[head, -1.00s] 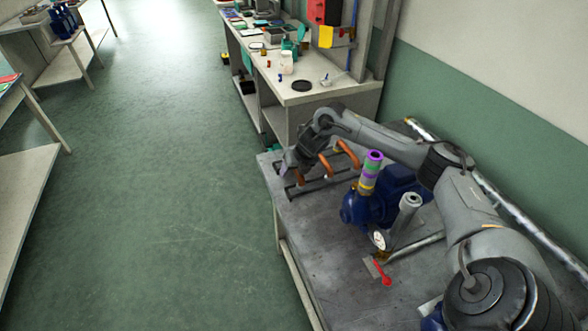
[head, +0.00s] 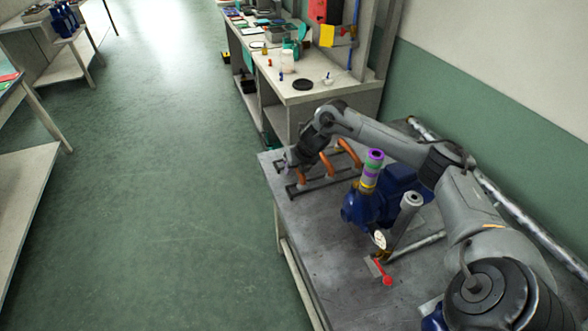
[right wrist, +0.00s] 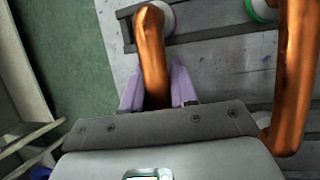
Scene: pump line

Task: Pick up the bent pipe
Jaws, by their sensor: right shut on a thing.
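Several copper-orange bent pipes rest in a dark rack on the near grey bench in the head view; one bent pipe (head: 326,164) shows clear of my gripper. In the right wrist view, my right gripper (right wrist: 158,88) has its purple fingers shut on either side of a bent pipe (right wrist: 152,48). This pipe's far end still meets a pale round fitting on the rack (right wrist: 200,36). In the head view, my right gripper (head: 291,168) is at the rack's left end, and its fingertips are mostly hidden. My left gripper is out of view.
A second bent pipe (right wrist: 294,75) stands close to the right of the held one. A blue pump (head: 385,195) and a striped upright pipe (head: 370,172) stand right of the rack. A red-handled valve (head: 383,272) lies nearer. The bench's left front is clear.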

